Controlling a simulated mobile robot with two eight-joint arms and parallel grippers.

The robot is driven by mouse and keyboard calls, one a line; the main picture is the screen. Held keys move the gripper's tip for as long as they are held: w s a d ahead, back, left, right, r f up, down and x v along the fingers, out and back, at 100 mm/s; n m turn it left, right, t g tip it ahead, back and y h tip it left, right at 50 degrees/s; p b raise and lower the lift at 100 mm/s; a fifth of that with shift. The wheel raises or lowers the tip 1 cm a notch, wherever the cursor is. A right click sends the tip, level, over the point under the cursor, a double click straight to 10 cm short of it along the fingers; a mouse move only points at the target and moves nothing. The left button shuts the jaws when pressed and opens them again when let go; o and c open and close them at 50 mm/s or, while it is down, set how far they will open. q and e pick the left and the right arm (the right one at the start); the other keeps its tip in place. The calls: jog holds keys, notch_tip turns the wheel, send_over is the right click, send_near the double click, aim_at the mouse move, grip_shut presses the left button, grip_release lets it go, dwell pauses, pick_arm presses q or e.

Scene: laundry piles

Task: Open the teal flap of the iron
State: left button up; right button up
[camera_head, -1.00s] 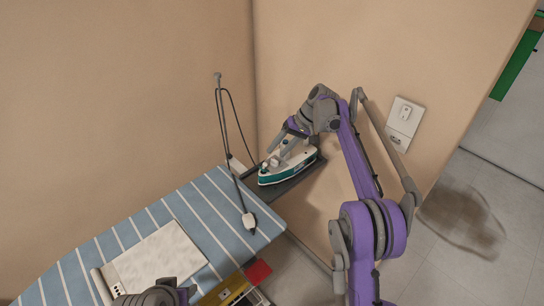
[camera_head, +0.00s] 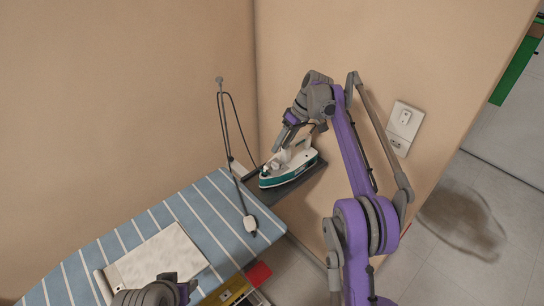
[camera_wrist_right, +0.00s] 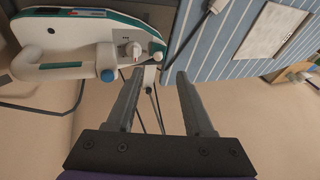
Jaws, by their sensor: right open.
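The white and teal iron (camera_head: 302,159) rests on the dark end plate of the ironing board, its nose to the left. It also shows upper left in the right wrist view (camera_wrist_right: 75,40). A small teal piece (camera_wrist_right: 157,57), possibly the flap, is at its nose; whether it is open is unclear. My right gripper (camera_head: 279,146) is just above the iron's front. In the wrist view its fingers (camera_wrist_right: 158,78) are apart, with nothing clearly gripped between them, below the nose. My left gripper (camera_head: 186,289) is partly cut off at the bottom edge; its jaws are unclear.
The blue striped ironing board (camera_head: 205,205) extends lower left, with a whitish flat panel (camera_head: 160,258) on it. A cord holder (camera_head: 221,100) with a hanging cord stands left of the iron. Beige walls are close behind and right, with an outlet plate (camera_head: 401,128).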

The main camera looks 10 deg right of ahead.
aim_at(266, 169)
jog(key=a+r+n+h+p, duration=0.15)
jog(key=a+n+h, duration=0.35)
jog(key=n, duration=1.2)
jog(key=f+b, duration=0.1)
jog(key=f, duration=0.2)
jog(key=f+b, duration=0.1)
jog(key=f, duration=0.5)
jog(key=shift+w+a+f+b, duration=0.15)
jog(key=shift+w+f+b, duration=0.15)
jog(key=shift+b, duration=0.1)
pick_arm(q)
jog(key=shift+s+f, duration=0.2)
jog(key=shift+f, duration=0.75)
pick_arm(e)
jog(key=shift+w+f, duration=0.1)
jog(key=shift+f, duration=0.25)
grip_shut()
